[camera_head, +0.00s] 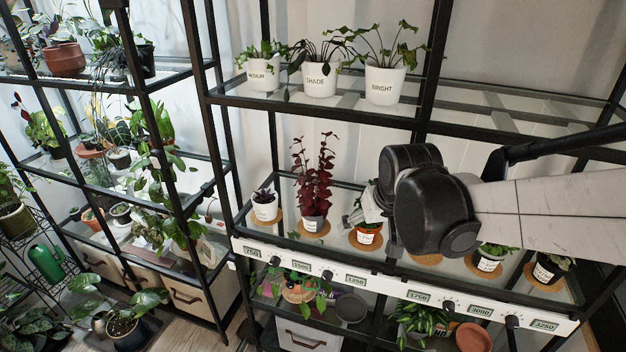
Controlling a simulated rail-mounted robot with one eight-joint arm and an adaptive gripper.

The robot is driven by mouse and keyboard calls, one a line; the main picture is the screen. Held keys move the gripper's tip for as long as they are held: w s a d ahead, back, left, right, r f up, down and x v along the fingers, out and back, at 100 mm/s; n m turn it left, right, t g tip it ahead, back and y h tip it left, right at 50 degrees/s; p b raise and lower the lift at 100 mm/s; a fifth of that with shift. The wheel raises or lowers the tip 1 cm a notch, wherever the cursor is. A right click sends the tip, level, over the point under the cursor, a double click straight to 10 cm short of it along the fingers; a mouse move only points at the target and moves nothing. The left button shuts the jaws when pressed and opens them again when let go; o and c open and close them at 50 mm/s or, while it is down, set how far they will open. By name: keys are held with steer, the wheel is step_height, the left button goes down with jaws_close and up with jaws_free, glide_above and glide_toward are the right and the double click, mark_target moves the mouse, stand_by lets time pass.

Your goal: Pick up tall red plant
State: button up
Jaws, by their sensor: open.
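The tall red plant (315,180) stands upright on the middle shelf, in a grey pot with a white label on a round cork mat (312,235). Its dark red leaves rise well above its neighbours. My gripper (362,212) is to its right, over or beside a small plant in an orange pot (367,236). The gripper is open, apart from the red plant. My dark wrist hides much of the gripper and the shelf behind it. Whether the fingers touch the orange pot's plant cannot be told.
A white pot with a purple plant (265,207) stands close on the left. Labelled white pots (320,80) stand on the glass shelf above. Black rack posts (273,140) and a front rail with numbered dials (400,290) bound the shelf. More pots (488,262) stand right.

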steer(key=w+a+f+n+g+p, duration=0.1)
steer(key=w+a+f+p, duration=0.1)
steer(key=w+a+f, duration=0.55)
steer(key=p, duration=0.2)
glide_above(313, 210)
steer(key=s+d, duration=0.1)
steer(key=s, duration=0.1)
steer(key=shift+s+r, duration=0.1)
steer(key=shift+s, duration=0.1)
steer(key=shift+x, duration=2.5)
steer(key=shift+c, duration=0.3)
steer(key=c, duration=1.3)
steer(key=shift+r, duration=0.15)
